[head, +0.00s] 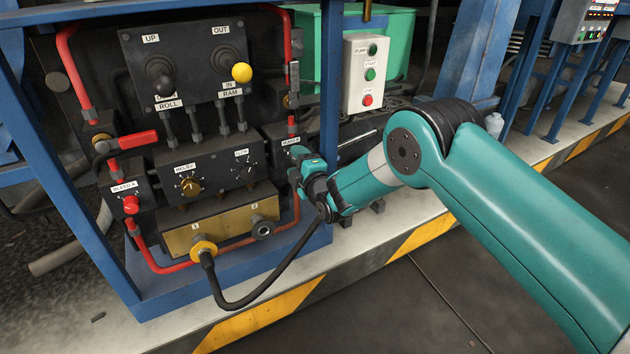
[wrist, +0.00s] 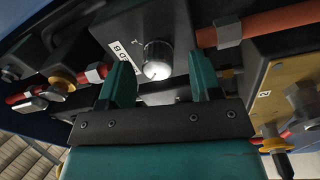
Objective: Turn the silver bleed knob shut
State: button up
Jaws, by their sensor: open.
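The silver bleed knob (wrist: 157,60) is round, with a ridged side and a pale face, and sits on a dark block with a white label. In the wrist view it shows between the two teal fingers of my gripper (wrist: 161,66), nearer the left finger. My gripper is open, with a gap on each side of the knob. I cannot tell how far the fingertips reach along it. In the head view my gripper (head: 301,168) is at the right side of the panel, just below the block's label (head: 291,141), and hides the knob.
A red bleed knob (head: 131,205) is at the panel's left. The brass relief knob (head: 190,187) and flow knob (head: 248,172) sit between. A black hose (head: 240,304) loops below the brass manifold (head: 222,227). Red pipes and a blue frame post (head: 325,120) are close to my gripper.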

jog(key=r+b+v, duration=0.1)
jog(key=b+v, duration=1.1)
jog(key=v, duration=0.4)
jog(key=shift+d+f+b, duration=0.15)
jog(key=shift+f+b, duration=0.15)
jog(key=shift+f, duration=0.1)
jog(key=shift+s+r, duration=0.1)
